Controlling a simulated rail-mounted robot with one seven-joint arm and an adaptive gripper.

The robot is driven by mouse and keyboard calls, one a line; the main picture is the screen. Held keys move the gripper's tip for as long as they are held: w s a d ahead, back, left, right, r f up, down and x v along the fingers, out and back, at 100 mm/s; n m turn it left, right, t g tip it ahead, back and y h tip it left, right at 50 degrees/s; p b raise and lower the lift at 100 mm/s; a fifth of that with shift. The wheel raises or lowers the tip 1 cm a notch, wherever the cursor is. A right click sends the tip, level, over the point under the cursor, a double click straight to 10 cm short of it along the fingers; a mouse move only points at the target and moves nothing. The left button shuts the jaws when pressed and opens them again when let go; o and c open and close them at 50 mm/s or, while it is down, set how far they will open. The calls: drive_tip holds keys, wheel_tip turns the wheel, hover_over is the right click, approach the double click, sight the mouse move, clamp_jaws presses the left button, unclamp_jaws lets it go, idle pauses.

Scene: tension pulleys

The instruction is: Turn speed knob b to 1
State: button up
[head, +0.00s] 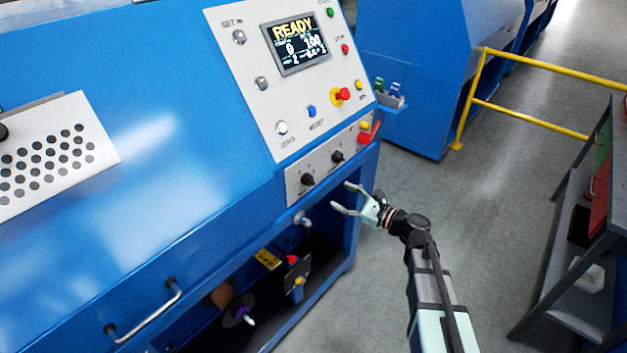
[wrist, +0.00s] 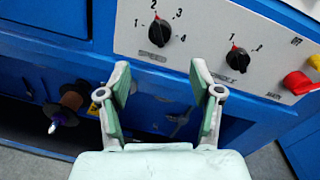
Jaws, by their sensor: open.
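Two black knobs sit on the pale lower panel of the blue machine. The left knob (wrist: 159,31), with SPEED under it, has marks 1 to 4; its red pointer is up, near 2. It also shows in the head view (head: 307,180). The right knob (wrist: 238,58) has marks 1 and 2, its red pointer up near 1; its label is too blurred to read. It also shows in the head view (head: 337,157). I cannot tell which is knob b. My gripper (head: 342,197) is open and empty, below and apart from both knobs; its fingers show in the wrist view (wrist: 168,88).
A red lever (head: 369,132) sits right of the knobs. Above is a control panel with a READY display (head: 296,42) and a red stop button (head: 343,94). Below is an open bay with a spool (head: 235,308). A yellow rail (head: 530,118) and shelf (head: 545,305) stand right.

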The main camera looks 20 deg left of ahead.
sight(313, 182)
drive_tip(key=p+x, duration=0.2)
drive_tip(key=x, duration=0.9)
drive_tip(key=shift+a+f+p, duration=0.1)
drive_tip(key=shift+p, duration=0.3)
drive_tip(key=c, duration=1.2)
